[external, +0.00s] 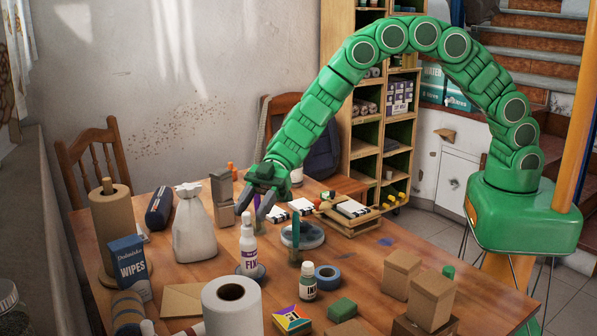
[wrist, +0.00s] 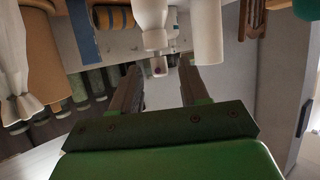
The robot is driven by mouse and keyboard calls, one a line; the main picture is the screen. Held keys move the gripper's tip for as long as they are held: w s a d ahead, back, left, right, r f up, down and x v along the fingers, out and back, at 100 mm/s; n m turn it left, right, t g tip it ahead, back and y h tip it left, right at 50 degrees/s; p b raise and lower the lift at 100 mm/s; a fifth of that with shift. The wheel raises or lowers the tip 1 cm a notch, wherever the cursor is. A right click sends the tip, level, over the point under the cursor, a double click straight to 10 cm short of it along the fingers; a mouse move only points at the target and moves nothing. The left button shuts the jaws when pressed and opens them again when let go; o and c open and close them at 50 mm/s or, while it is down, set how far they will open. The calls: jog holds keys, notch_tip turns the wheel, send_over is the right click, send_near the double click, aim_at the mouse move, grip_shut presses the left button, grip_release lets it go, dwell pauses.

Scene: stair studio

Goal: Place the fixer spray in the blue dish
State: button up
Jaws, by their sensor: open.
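The fixer spray (external: 249,258) is a white bottle with a "FIX" label, upright on the wooden table. A small blue-grey dish (external: 261,273) shows around its base; I cannot tell whether the bottle stands in it or in front of it. A wider round grey-blue dish (external: 316,240) lies to the right, with a dark green upright item in front of it. My gripper (external: 254,208) is open and empty, pointing down just above the bottle's top. In the wrist view, the bottle (wrist: 152,16) appears inverted, its nozzle close to the gap between my fingertips (wrist: 160,75).
A white roll (external: 232,310) is in front. An ink bottle (external: 309,282), blue tape (external: 328,277) and cardboard boxes (external: 431,300) lie right.

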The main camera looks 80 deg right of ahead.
jog(key=v, duration=0.9)
